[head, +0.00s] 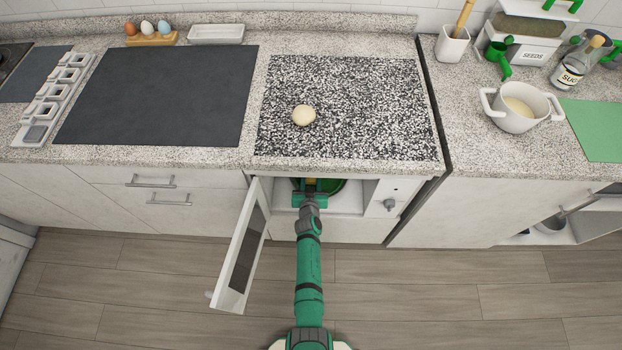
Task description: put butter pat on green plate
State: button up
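My gripper (311,188) reaches into an open microwave-like compartment under the counter. A green plate (335,186) lies inside it, partly hidden by my gripper and the counter edge. A small yellow patch (311,181), perhaps the butter pat, shows between my fingers over the plate. I cannot tell if my fingers are closed on it, or if it touches the plate.
The compartment's door (241,250) hangs open left of my arm. A knob (389,204) is at its right. Above, a cream-coloured ball (303,115) sits on a speckled board (370,120). A white pot (520,108) stands at right. The floor is clear.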

jog(key=shift+f, duration=0.55)
dwell(0.4)
jog(key=o, duration=0.7)
jog(key=shift+f, duration=0.1)
jog(key=shift+d+r, duration=0.15)
jog(key=shift+r, duration=0.05)
